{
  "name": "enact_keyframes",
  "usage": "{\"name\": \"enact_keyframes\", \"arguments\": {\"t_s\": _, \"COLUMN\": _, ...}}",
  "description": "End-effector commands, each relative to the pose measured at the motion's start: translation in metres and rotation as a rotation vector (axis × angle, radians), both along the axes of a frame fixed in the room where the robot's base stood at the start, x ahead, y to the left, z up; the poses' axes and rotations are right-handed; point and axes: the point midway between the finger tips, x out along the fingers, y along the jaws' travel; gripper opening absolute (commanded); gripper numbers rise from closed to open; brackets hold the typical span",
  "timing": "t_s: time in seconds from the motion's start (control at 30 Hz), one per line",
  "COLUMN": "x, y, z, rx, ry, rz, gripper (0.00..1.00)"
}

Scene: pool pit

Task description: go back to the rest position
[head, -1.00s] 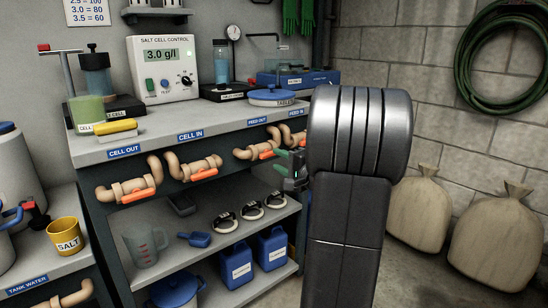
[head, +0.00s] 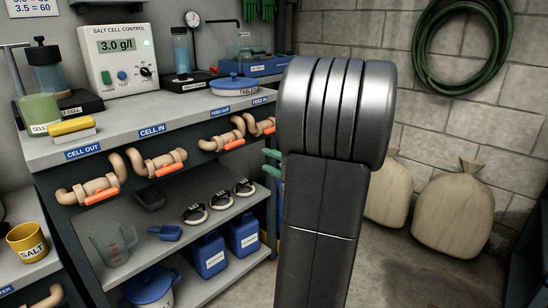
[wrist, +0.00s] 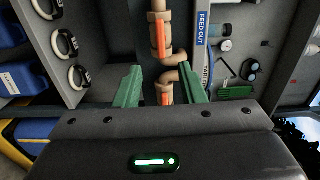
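My gripper is mostly hidden behind my own arm in the head view; only its green fingertips (head: 272,163) show at the arm's left edge, in front of the bench's right end. In the wrist view both green fingers of my gripper (wrist: 160,82) stand apart with nothing held between them. A tan pipe with an orange valve handle (wrist: 162,38) shows beyond the gap; I see no contact with it.
The bench (head: 115,137) carries the salt cell control box (head: 118,50) and a blue-lidded tub (head: 236,85). Orange valve handles (head: 181,168) stick out along its front. Blue jugs (head: 209,256) stand on the lower shelf. Sacks (head: 455,213) stand by the right wall, with bare floor before them.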

Motion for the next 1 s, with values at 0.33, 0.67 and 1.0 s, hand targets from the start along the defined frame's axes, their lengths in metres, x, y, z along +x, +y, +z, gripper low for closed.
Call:
{"name": "enact_keyframes", "arguments": {"t_s": 0.33, "x": 0.027, "y": 0.036, "z": -0.003, "rx": 0.000, "ry": -0.001, "rz": 0.005, "gripper": 0.36}}
{"name": "enact_keyframes", "arguments": {"t_s": 0.67, "x": 0.066, "y": 0.086, "z": -0.002, "rx": 0.001, "ry": 0.000, "rz": 0.003, "gripper": 0.36}}
{"name": "enact_keyframes", "arguments": {"t_s": 1.0, "x": 0.085, "y": 0.109, "z": 0.001, "rx": 0.003, "ry": 0.002, "rz": -0.001, "gripper": 0.36}}
